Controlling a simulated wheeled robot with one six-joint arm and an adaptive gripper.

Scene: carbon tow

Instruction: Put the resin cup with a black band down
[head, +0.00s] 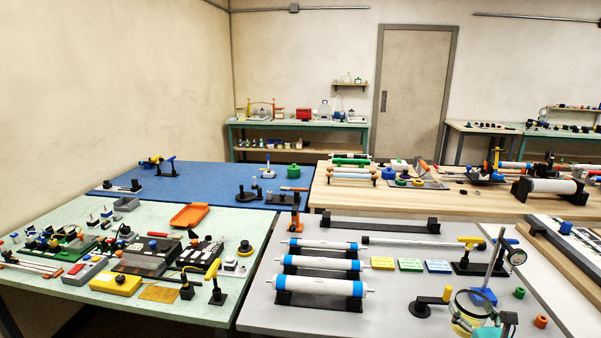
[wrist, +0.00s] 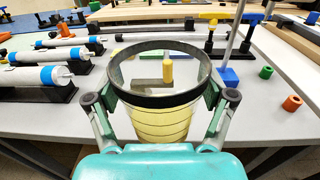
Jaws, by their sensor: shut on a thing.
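The resin cup (wrist: 160,124) is clear and yellowish, with a black band around its rim and thin dark lines below. My gripper (wrist: 162,96) is shut on it, one finger on each side just under the band. The cup stands roughly upright in the grip. In the head view, the cup (head: 468,323) is at the lower right, over the front part of the grey table (head: 330,318). My gripper only partly shows there. The cup's base is hidden by my gripper body in the wrist view, so I cannot tell whether it touches anything.
Green (wrist: 266,72) and orange (wrist: 292,103) rings lie to the right. White rollers (head: 322,286) fill the left.

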